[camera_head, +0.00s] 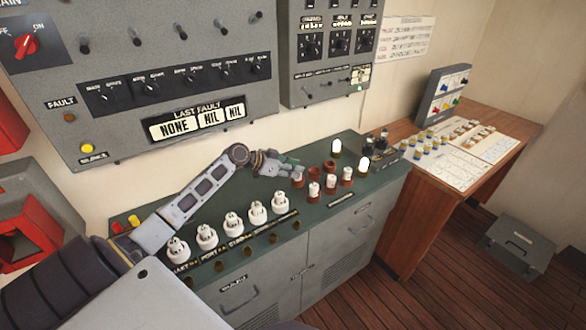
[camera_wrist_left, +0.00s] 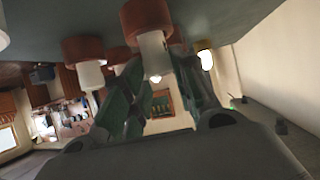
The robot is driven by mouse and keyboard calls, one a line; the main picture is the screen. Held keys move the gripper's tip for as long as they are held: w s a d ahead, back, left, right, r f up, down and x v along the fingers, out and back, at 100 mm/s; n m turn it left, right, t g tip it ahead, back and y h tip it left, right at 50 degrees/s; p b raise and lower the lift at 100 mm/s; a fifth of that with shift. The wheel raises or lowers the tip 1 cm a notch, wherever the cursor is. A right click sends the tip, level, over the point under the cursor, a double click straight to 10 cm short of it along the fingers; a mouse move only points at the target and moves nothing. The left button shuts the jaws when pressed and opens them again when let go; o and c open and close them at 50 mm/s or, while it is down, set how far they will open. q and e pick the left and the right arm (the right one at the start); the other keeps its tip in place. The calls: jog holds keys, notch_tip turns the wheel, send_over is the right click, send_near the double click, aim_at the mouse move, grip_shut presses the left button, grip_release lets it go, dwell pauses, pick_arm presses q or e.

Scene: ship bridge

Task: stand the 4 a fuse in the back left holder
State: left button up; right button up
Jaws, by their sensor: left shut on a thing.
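My left gripper (camera_head: 287,168) reaches over the green counter from the left, at the back left of the group of red-brown holders. It also shows in the wrist view (camera_wrist_left: 158,95), where the picture is upside down. Its fingers are shut on a white fuse (camera_wrist_left: 152,52), whose rating I cannot read. The fuse is in line with a red-brown holder (camera_wrist_left: 147,18) and appears to meet its mouth; I cannot tell how deep it sits. That holder also shows in the head view (camera_head: 297,182), partly behind the gripper. A neighbouring holder (camera_wrist_left: 82,47) has a white fuse (camera_wrist_left: 90,75) standing in it.
Several other holders, some with white fuses (camera_head: 313,189), stand close to the right. A row of white round fittings (camera_head: 232,222) lines the counter's front left. A wooden desk (camera_head: 500,122) stands to the right.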

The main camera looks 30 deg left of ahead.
pick_arm(q)
jog(key=shift+f, duration=0.35)
pick_arm(e)
jog(key=shift+d+f, duration=0.1)
jog(key=shift+f, duration=0.15)
pick_arm(q)
jog(key=o, duration=1)
jog(key=shift+o, duration=0.2)
jog(key=shift+r, duration=0.2)
pick_arm(e)
jog(key=shift+r, duration=0.15)
pick_arm(q)
jog(key=shift+r, duration=0.1)
jog(key=shift+b+v, duration=0.35)
jog(key=shift+v, duration=1.3)
jog(key=b+v, duration=0.1)
jog(key=v, duration=0.7)
jog(key=shift+s+a+r, duration=0.15)
jog(key=shift+s+r, duration=0.05)
jog(key=shift+s, duration=0.1)
pick_arm(e)
jog(key=shift+w+d+f, duration=0.2)
jog(key=shift+d+f, duration=0.65)
